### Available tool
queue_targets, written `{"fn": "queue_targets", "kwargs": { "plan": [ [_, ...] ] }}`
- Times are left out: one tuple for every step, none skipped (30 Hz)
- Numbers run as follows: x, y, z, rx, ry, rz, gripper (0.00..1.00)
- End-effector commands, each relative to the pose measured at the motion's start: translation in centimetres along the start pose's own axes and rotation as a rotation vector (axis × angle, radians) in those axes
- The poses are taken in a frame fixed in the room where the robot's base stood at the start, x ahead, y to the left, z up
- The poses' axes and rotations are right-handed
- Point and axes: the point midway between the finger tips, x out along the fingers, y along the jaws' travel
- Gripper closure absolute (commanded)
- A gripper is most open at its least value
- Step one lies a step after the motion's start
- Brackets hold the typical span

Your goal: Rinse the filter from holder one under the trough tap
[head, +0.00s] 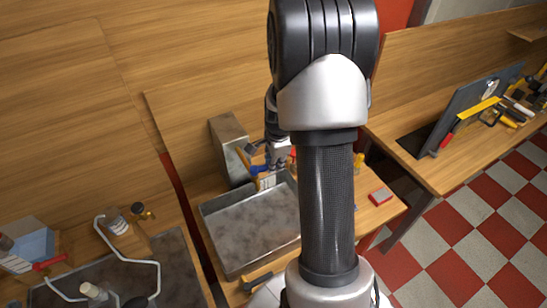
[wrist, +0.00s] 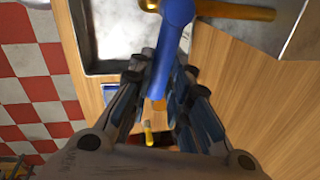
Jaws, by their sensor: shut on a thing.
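My gripper (head: 276,157) is low at the back right corner of the metal trough (head: 248,262). It is shut on a blue bar (wrist: 172,45), which looks like a tap lever; the bar also shows in the head view (head: 258,168). A brass-coloured pipe (wrist: 236,11) crosses beyond the blue bar, beside a grey metal box (head: 229,150). A small pale, striped piece (head: 267,182) is just below the gripper at the trough's back edge. I cannot tell whether it is the filter. I cannot make out holder one.
A dark basin (head: 178,252) with a white looped pipe lies at the left. A red block (head: 380,196) sits on the wooden bench right of the trough. A dark tool (head: 258,283) lies before the trough. A second bench with a screen (head: 437,125) stands at the right.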

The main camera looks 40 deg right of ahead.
Motion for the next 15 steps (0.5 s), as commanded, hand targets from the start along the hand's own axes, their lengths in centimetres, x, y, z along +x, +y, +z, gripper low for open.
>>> {"fn": "queue_targets", "kwargs": {
  "plan": [
    [-0.17, 0.24, 0.08, 0.03, 0.006, 0.001, 1.0],
    [-0.17, 0.33, 0.09, 0.048, 0.009, 0.0, 1.0],
    [-0.17, 0.47, 0.1, 0.067, 0.014, 0.001, 1.0],
    [-0.17, 0.55, 0.12, 0.079, 0.016, 0.001, 1.0],
    [-0.17, 0.62, 0.13, 0.089, 0.018, 0.001, 1.0],
    [-0.17, 0.68, 0.14, 0.1, 0.019, 0.001, 1.0],
    [-0.17, 0.7, 0.14, 0.104, 0.02, 0.001, 1.0],
    [-0.17, 0.72, 0.14, 0.107, 0.021, 0.0, 1.0],
    [-0.16, 0.72, 0.13, 0.109, 0.021, 0.0, 1.0],
    [-0.16, 0.72, 0.13, 0.109, 0.022, 0.0, 1.0],
    [-0.15, 0.71, 0.13, 0.109, 0.021, 0.0, 1.0],
    [-0.15, 0.71, 0.13, 0.108, 0.021, 0.0, 1.0],
    [-0.15, 0.71, 0.13, 0.108, 0.021, 0.0, 1.0],
    [-0.15, 0.71, 0.13, 0.108, 0.021, 0.0, 1.0],
    [-0.15, 0.7, 0.13, 0.108, 0.021, 0.0, 1.0]
  ]
}}
